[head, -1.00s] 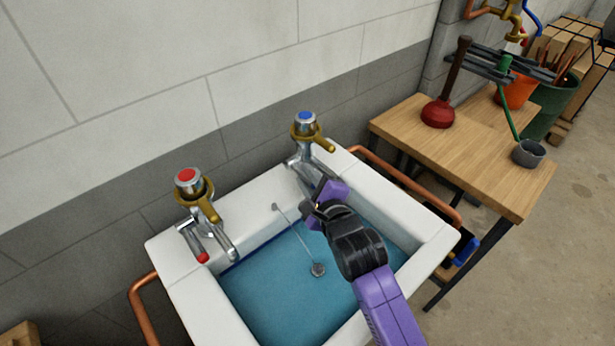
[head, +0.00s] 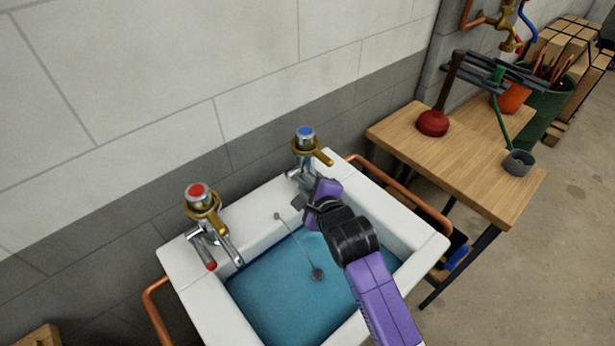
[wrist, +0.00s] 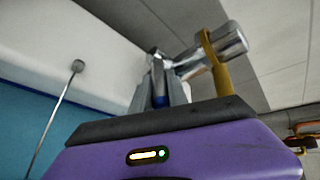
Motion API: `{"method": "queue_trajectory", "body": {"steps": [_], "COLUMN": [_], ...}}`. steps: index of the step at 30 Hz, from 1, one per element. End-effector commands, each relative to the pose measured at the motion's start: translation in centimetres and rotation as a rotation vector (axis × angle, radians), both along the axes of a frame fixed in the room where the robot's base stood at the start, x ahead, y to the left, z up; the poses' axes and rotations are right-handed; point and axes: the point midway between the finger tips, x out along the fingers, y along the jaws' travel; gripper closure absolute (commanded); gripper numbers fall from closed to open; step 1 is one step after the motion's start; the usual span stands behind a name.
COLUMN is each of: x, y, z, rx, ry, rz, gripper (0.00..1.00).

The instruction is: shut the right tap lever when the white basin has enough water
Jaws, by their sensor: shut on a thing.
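The white basin (head: 422,248) stands against the wall with blue water (head: 275,300) in it. The right tap (head: 306,150) has a blue cap and a brass collar; its chrome body also shows in the wrist view (wrist: 232,40). My gripper (head: 314,194) is at the front of this tap, shut on its lever. The lever's blue tip (wrist: 160,99) shows between my fingers in the wrist view; the rest is mostly hidden. My gripper hides the right spout, so I cannot tell if water runs there.
The left tap (head: 202,205) has a red cap and a red-tipped lever, with no stream visible. A plug on a chain (head: 317,275) hangs in the basin. A wooden bench (head: 455,165) with a red plunger (head: 433,122) stands at the right. Copper pipes flank the basin.

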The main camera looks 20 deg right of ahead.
Motion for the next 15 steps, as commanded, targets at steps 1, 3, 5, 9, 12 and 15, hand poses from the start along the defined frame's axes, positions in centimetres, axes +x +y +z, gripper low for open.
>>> {"method": "queue_trajectory", "body": {"steps": [1, 3, 5, 9, 12, 15], "x": [0.08, 0.12, 0.12, 0.11, 0.10, 0.10], "y": [0.09, 0.11, 0.10, 0.09, 0.10, 0.10], "z": [0.79, 0.88, 0.85, 0.65, 0.53, 0.48], "rx": [-0.007, -0.016, -0.022, -0.030, -0.031, -0.031], "ry": [0.023, 0.050, 0.070, 0.095, 0.098, 0.098], "rz": [0.001, 0.001, 0.001, 0.001, 0.001, 0.001], "gripper": [1.00, 1.00, 1.00, 1.00, 1.00, 1.00]}}
